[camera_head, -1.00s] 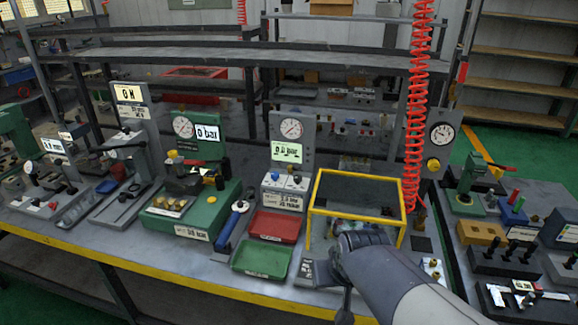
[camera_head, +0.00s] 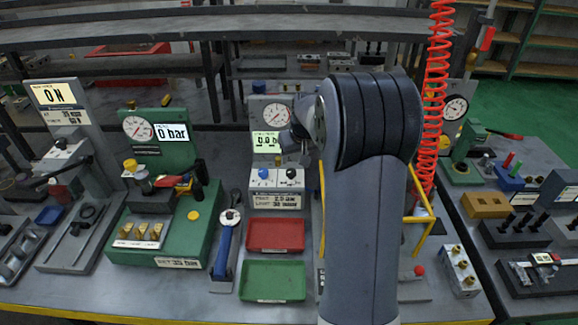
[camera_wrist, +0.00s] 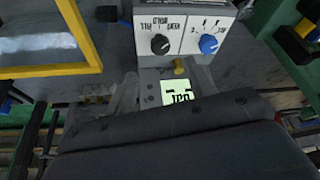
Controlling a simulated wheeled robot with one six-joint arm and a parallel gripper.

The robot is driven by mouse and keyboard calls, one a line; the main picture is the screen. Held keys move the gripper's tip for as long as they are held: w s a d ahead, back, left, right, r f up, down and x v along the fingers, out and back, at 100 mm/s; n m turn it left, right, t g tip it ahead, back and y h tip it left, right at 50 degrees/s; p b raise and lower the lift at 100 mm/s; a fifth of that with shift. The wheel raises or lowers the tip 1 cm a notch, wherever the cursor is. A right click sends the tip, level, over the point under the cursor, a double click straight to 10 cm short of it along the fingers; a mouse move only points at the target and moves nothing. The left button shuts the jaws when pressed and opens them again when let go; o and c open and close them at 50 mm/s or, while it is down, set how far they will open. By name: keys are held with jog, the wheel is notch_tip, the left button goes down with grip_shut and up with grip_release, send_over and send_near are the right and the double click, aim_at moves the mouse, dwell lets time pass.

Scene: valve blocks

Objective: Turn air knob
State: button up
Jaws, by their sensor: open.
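A small grey control box (camera_head: 277,202) stands below a round gauge (camera_head: 276,116) and a lit display (camera_head: 265,142). It carries a blue knob (camera_head: 263,174) and a black knob (camera_head: 290,174). In the wrist view both show upside down: the black knob (camera_wrist: 160,44) has FILL, HOLD and VENT marks, and the blue knob (camera_wrist: 208,43) has a scale. Which one is the air knob I cannot tell. My gripper (camera_head: 297,138) is open and empty, beside the display and above the box, apart from both knobs. My arm partly hides it.
A red tray (camera_head: 276,249) and a green tray (camera_head: 272,295) lie in front of the box. A yellow frame (camera_head: 418,222) stands at right, largely behind my arm. A red coiled hose (camera_head: 436,90) hangs beside another gauge (camera_head: 455,107). A green press (camera_head: 190,225) stands at left.

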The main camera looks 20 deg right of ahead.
aim_at(292, 172)
jog(key=p+x, duration=0.1)
jog(key=x, duration=0.7)
jog(key=shift+w+f, duration=0.1)
jog(key=shift+f, duration=0.25)
jog(key=c, duration=1)
